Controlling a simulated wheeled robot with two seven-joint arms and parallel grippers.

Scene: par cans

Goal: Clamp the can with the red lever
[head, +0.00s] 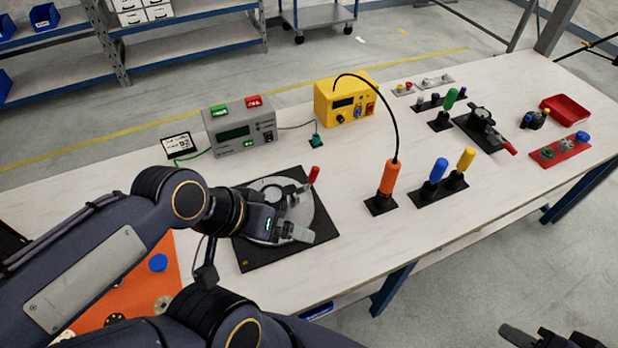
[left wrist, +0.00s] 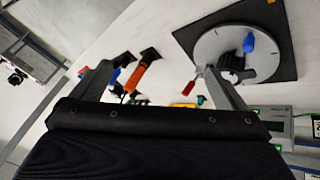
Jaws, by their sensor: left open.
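A round grey disc (head: 265,187) lies on a black plate (head: 262,258) on the near part of the bench. A red-tipped lever (head: 314,174) stands up at the disc's right edge. My left gripper (head: 297,214) is open over the disc, below the red tip in the head view. In the left wrist view the disc (left wrist: 208,48) carries a dark part with a blue knob (left wrist: 249,42). A red piece (left wrist: 188,88) shows between my fingers there, near the right finger; a gap from the fingers is visible. No separate can is clear; my gripper hides part of the disc. My right gripper (head: 540,336) is cut off at the bottom right.
A second black plate holds a clamp (head: 483,120) with a red handle (head: 508,148). Orange (head: 389,178), blue (head: 438,169) and yellow (head: 465,159) handles stand right of the disc. A grey box (head: 240,128) and yellow box (head: 345,101) stand behind. Bare bench lies between.

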